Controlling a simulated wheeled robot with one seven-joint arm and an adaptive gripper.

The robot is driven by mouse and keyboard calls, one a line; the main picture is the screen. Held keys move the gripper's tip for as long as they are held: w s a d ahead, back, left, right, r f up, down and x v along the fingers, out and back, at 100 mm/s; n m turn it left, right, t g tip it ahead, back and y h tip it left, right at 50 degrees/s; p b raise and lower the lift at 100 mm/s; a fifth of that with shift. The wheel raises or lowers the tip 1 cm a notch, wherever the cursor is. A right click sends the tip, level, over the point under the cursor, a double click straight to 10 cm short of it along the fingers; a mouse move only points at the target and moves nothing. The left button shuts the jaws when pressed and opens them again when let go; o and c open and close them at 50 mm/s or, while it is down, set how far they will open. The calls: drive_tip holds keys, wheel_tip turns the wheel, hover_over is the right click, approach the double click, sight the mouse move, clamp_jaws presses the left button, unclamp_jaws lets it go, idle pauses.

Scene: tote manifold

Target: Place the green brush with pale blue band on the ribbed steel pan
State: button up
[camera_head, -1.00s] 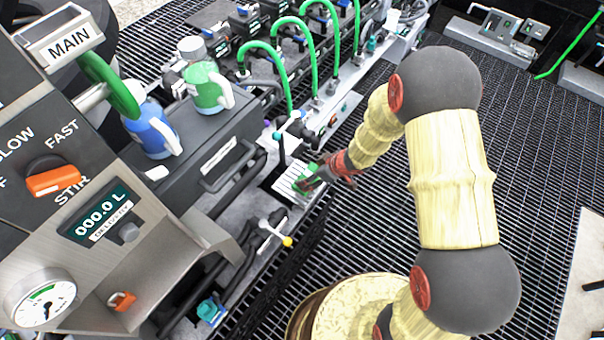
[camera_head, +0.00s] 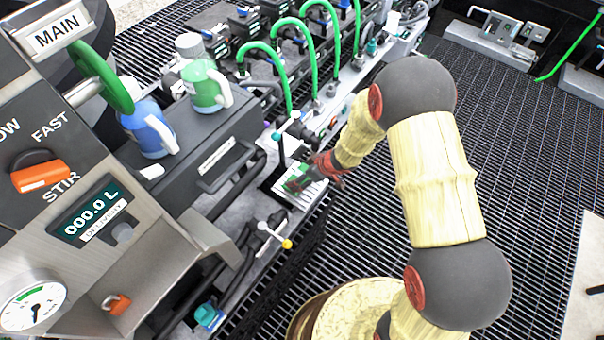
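The ribbed steel pan (camera_head: 311,196) is a small pale ribbed plate on the grey bench ledge, near the middle of the view. A small green object, which looks like the green brush (camera_head: 297,182), shows over the pan at my gripper's tip. Its pale blue band is too small to make out. My gripper (camera_head: 314,178), dark with red parts, reaches in from the right, low over the pan and close to the green object. I cannot tell whether its fingers are shut on the brush, or whether the brush touches the pan.
A blue jug (camera_head: 150,132) and a green jug (camera_head: 207,88) stand on the dark box behind. A teal-tipped upright lever (camera_head: 280,150) stands just left of the pan. A yellow-knobbed valve handle (camera_head: 274,236) is in front. Green hoses arch behind. Open grating lies right.

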drive_tip(key=shift+o, duration=0.8)
drive_tip(key=shift+r, duration=0.2)
drive_tip(key=p+v, duration=0.5)
drive_tip(key=v, duration=0.7)
